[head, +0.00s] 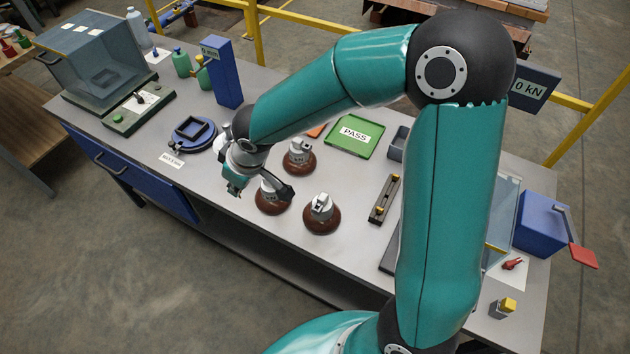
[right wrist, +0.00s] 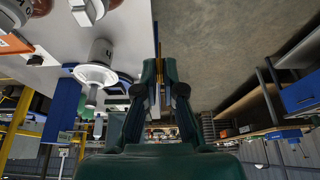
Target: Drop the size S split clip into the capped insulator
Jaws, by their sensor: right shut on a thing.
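My right gripper (head: 237,188) hangs over the front part of the table, left of the nearest brown insulators. Its fingers also show in the right wrist view (right wrist: 160,75). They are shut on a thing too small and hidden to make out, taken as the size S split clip. Three brown insulators with grey metal tops stand upright: one at the back (head: 300,164), one in the middle partly behind my wrist (head: 270,207), one in front (head: 321,222). A white insulator (right wrist: 97,73) shows in the right wrist view. I cannot tell which is the capped one. My left gripper is out of view.
A green PASS tray (head: 368,147) and a small rack with yellow ends (head: 384,199) lie right of the insulators. A round blue fixture (head: 192,134) and a tall blue post (head: 227,75) stand left and behind. The table's front edge runs close to the gripper.

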